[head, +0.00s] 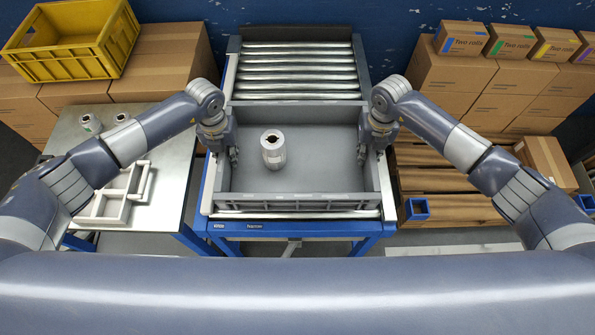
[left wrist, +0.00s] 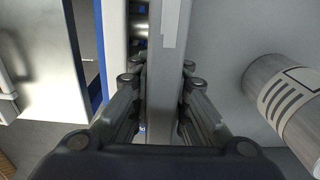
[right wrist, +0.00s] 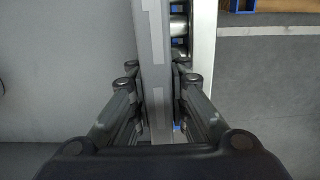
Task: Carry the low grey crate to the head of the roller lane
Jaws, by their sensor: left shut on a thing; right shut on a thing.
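The low grey crate (head: 320,180) sits on the near part of the roller lane (head: 296,72) in the head view, with bare rollers beyond its far wall. A silver roll (head: 273,150) with a label stands inside it, left of the middle; it also shows in the left wrist view (left wrist: 290,105). My left gripper (head: 230,157) is shut on the crate's left wall, which runs between its fingers in the left wrist view (left wrist: 164,85). My right gripper (head: 367,157) is shut on the crate's right wall, seen between its fingers in the right wrist view (right wrist: 157,80).
A metal table (head: 178,160) with a white frame (head: 118,195) and small rolls stands left of the lane. A yellow crate (head: 72,40) rests on cartons at the back left. Cartons (head: 450,80) stand on a pallet at the right. Bare rollers lie beyond the crate.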

